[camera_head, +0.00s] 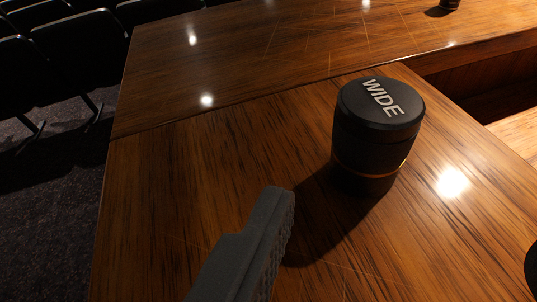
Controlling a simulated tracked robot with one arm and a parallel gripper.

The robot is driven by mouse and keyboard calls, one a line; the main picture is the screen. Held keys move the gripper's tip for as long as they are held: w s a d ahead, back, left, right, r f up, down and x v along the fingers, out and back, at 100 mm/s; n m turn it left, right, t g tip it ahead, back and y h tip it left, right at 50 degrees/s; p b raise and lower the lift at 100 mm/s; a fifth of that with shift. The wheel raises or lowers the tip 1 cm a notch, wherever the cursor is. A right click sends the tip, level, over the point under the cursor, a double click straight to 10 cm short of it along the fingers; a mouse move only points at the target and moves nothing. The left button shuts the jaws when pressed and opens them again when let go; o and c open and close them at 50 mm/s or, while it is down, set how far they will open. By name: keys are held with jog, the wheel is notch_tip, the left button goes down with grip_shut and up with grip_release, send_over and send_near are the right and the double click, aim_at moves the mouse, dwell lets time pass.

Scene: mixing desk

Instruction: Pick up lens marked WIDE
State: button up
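The lens marked WIDE (368,155) is a black cylinder with white letters on its cap and a thin orange ring lower down. It stands upright on the wooden desk (200,190), right of the picture's middle. One dark grey finger of my gripper (262,232) shows at the bottom, nearer to me and to the left of the lens. The finger is apart from the lens in the picture. The other finger is not clearly visible, so I cannot tell how wide the gripper is.
A raised desk part (250,50) lies behind the lens. A recess (490,85) opens at the right. A dark object (449,4) stands at the top right, and a dark edge of something (532,270) shows at the lower right. Dark seats (80,45) are at the left beyond the desk edge.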

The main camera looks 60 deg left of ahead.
aim_at(377, 99)
jog(key=shift+w+a+f, duration=0.2)
jog(key=shift+a+f, duration=0.1)
jog(key=shift+a, duration=0.1)
jog(key=x, duration=0.7)
jog(key=shift+w+a, duration=0.2)
jog(key=shift+w, duration=0.05)
jog(key=shift+a+r+x, duration=0.1)
jog(key=shift+r+x, duration=0.05)
jog(key=shift+x, duration=0.6)
jog(key=shift+a+r+x, duration=0.1)
jog(key=shift+r+x, duration=0.05)
jog(key=shift+x, duration=0.6)
jog(key=shift+a+r+x, duration=0.1)
jog(key=shift+r+x, duration=0.1)
jog(key=shift+x, duration=0.5)
jog(key=shift+w+a+f, duration=0.15)
jog(key=shift+w+f, duration=0.1)
jog(key=shift+w, duration=0.1)
jog(key=c, duration=1.2)
jog(key=shift+c, duration=0.4)
jog(key=shift+r, duration=0.15)
